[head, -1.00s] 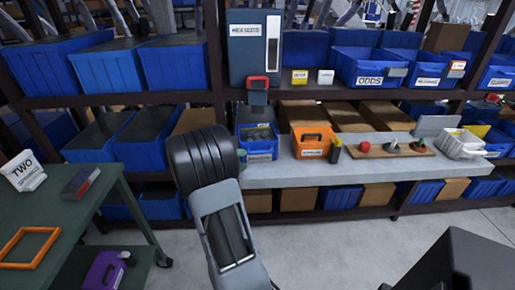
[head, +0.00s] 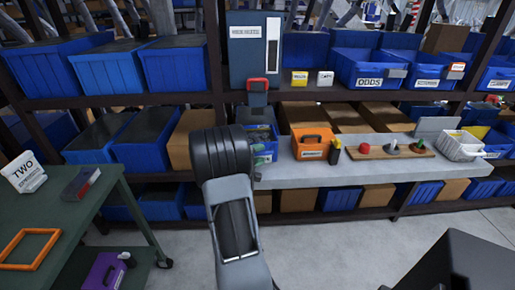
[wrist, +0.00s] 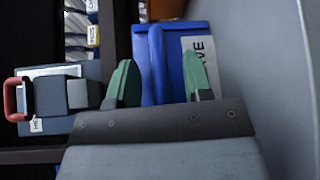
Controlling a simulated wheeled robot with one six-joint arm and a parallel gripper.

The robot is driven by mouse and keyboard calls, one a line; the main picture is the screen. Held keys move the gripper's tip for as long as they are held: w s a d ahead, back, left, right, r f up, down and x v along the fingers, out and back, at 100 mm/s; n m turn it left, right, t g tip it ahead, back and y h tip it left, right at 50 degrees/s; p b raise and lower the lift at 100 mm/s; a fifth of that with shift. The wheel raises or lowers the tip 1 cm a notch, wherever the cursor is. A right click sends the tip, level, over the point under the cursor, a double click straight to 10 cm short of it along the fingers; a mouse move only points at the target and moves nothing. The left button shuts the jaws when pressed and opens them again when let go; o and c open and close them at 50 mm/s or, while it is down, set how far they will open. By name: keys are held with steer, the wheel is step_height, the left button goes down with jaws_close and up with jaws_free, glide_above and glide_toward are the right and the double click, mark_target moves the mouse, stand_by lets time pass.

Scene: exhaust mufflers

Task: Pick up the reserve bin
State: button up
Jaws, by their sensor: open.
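The reserve bin (head: 274,150) is a blue open bin at the left end of the grey shelf in the head view, largely hidden behind my arm. In the wrist view the bin (wrist: 158,50) is close up, with a white label whose visible letters read "VE". My gripper (wrist: 160,80) has two green fingers spread apart. A blue bin edge shows between them, and the right finger overlaps the labelled face. I cannot tell whether either finger touches the bin.
An orange bin (head: 312,146) stands just right of the blue bin, with a board of knobs (head: 390,152) further right. A grey dispenser with a red handle (head: 255,70) rises behind it and shows at left in the wrist view. A green table (head: 75,215) is at left.

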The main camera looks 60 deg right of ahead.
jaws_close()
stand_by(0.3)
steer(key=shift+r, duration=0.1)
